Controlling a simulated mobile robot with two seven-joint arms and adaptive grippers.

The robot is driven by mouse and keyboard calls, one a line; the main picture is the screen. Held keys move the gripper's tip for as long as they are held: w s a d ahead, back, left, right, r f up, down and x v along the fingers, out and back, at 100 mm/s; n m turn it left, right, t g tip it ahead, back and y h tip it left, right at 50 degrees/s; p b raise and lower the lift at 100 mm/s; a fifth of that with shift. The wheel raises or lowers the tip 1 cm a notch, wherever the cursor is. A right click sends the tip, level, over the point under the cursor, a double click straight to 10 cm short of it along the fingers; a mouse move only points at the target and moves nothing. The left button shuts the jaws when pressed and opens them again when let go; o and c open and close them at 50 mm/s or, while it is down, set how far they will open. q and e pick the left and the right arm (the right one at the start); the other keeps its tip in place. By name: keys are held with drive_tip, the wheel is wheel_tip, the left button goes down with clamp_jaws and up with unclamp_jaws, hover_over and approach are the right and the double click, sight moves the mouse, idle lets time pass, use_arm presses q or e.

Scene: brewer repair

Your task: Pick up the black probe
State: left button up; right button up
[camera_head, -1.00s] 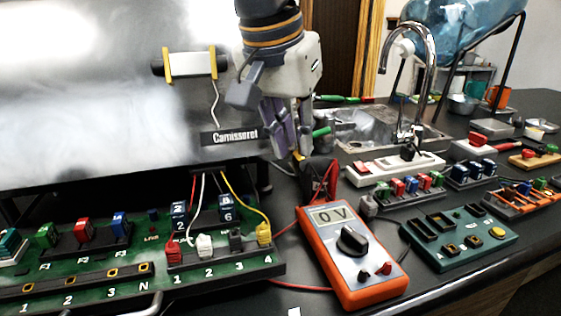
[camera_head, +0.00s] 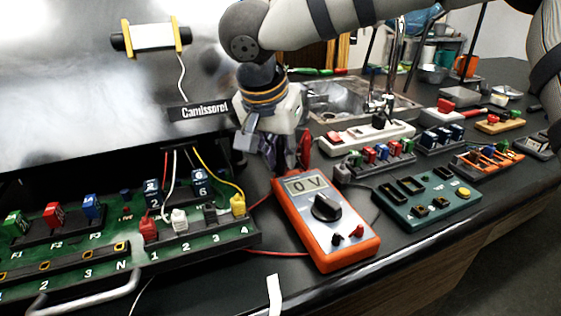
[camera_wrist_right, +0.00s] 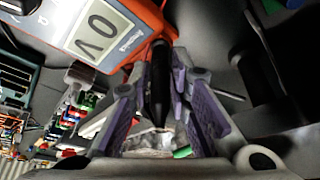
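The orange multimeter (camera_head: 325,222) reads "0 V" and lies on the dark counter. My right gripper (camera_head: 288,160) points down behind its upper edge. In the right wrist view the black probe (camera_wrist_right: 159,88) stands between the two purple-padded fingers of my right gripper (camera_wrist_right: 163,112). The fingers are apart, with gaps visible beside the probe, so the gripper looks open around it. In the head view the gripper hides the black probe. The red probe (camera_head: 305,147) stands just right of the gripper. My left gripper is not in view.
The green terminal board (camera_head: 205,238) with wires is left of the meter. A teal module (camera_head: 428,203), a white power strip (camera_head: 360,137) and a sink (camera_head: 350,103) lie right and behind. Red and black leads run near the meter. The counter's front strip is mostly clear.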

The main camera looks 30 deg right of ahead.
clamp_jaws()
drive_tip(key=shift+r, duration=0.15)
